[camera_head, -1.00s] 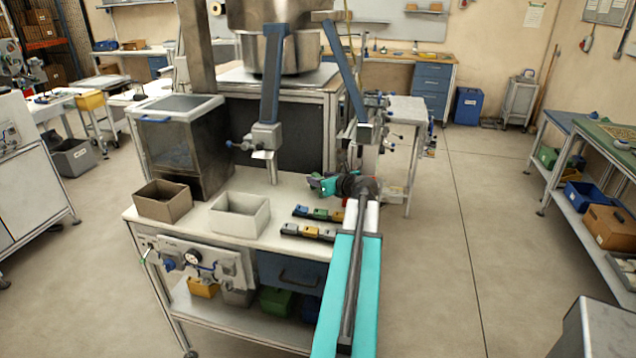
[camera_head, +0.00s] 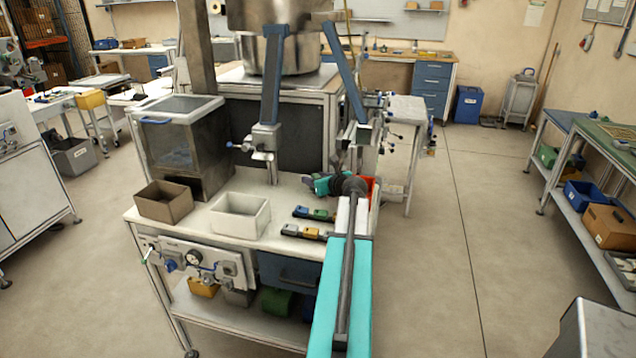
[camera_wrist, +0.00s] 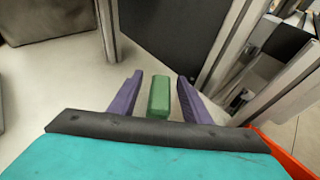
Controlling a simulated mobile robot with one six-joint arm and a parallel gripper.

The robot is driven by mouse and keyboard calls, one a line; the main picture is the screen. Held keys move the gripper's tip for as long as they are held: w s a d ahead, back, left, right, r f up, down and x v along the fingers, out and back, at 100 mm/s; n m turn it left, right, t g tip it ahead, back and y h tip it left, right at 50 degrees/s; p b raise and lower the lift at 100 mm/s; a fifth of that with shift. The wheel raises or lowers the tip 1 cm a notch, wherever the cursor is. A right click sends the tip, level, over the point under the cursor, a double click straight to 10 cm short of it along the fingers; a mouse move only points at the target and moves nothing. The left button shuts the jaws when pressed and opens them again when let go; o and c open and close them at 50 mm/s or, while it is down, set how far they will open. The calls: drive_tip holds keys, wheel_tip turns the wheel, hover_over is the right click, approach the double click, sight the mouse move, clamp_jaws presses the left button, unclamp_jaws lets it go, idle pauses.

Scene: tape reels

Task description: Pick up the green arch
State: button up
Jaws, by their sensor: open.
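The green arch (camera_wrist: 159,97) shows in the wrist view as a narrow green block on the pale tabletop. It lies between the two purple fingers of my gripper (camera_wrist: 160,76), with a gap on each side. The jaws are open and do not appear to touch it. The black and teal gripper body hides the area nearer the wrist. In the head view my gripper (camera_head: 309,182) is low over the far right part of the bench top, and I cannot make out the arch there.
A brown box (camera_head: 166,203) and a white box (camera_head: 240,217) stand on the bench top. Two rows of small coloured blocks (camera_head: 313,214) lie to their right. A red bin (camera_wrist: 276,146) is close at right. Metal posts (camera_wrist: 240,45) rise beyond the fingers.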

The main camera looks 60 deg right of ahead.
drive_tip(key=shift+x, duration=0.8)
clamp_jaws()
